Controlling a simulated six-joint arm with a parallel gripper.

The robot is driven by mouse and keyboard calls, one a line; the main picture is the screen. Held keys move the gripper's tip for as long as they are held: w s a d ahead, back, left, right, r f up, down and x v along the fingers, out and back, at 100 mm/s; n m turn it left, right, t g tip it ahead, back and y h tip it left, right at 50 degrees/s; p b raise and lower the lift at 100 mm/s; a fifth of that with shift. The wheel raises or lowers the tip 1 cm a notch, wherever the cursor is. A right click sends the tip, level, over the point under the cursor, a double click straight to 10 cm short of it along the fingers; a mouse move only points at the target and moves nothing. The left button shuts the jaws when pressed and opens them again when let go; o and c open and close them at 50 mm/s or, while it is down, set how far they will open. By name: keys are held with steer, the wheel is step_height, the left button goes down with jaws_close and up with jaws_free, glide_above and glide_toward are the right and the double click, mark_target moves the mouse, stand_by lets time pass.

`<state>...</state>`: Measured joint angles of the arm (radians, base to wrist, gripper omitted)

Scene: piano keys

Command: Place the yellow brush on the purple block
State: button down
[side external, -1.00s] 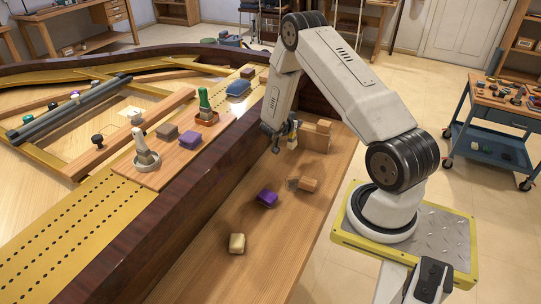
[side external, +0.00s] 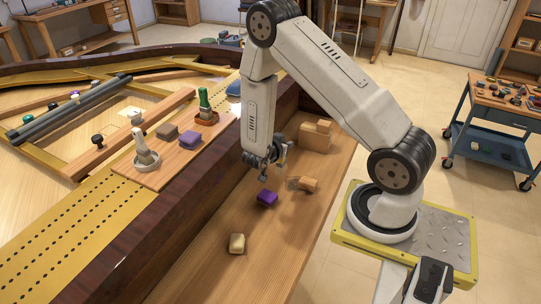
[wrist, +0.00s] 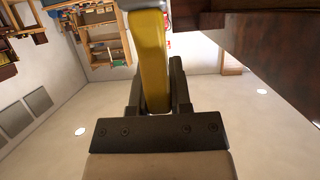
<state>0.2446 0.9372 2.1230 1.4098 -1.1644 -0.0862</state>
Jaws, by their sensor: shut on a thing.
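The purple block (side external: 267,198) lies on the wooden ledge in the side external view. My gripper (side external: 276,161) hangs above it, slightly farther back, with a gap between them. In the wrist view, my gripper (wrist: 157,82) is shut on the yellow brush (wrist: 149,55), whose long yellow handle runs up between the two dark fingers. A grey part shows at the top end of the brush. In the side external view I cannot clearly make out the brush at my gripper.
A cream block (side external: 237,243) lies nearer on the ledge. An orange-brown wooden piece (side external: 308,184) lies right of the purple block, and larger wooden blocks (side external: 315,136) stand behind. A dark raised wall (side external: 160,215) borders the ledge on the left.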

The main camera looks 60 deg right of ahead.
steer(key=s+a+r, duration=0.5)
steer(key=s+a, duration=0.5)
steer(key=w+d+f, duration=0.5)
steer(key=w+f, duration=0.4)
steer(key=w, duration=0.3)
steer(key=shift+w+f+n+t, duration=0.2)
steer(key=shift+n+t, duration=0.1)
steer(key=shift+t, duration=0.1)
steer(key=shift+d+f, duration=0.1)
steer(key=shift+w+d+f, duration=0.1)
steer(key=shift+w+f, duration=0.05)
steer(key=shift+f, duration=0.75)
steer(key=shift+w+f, duration=0.1)
steer(key=shift+f, duration=0.75)
steer(key=shift+f, duration=0.1)
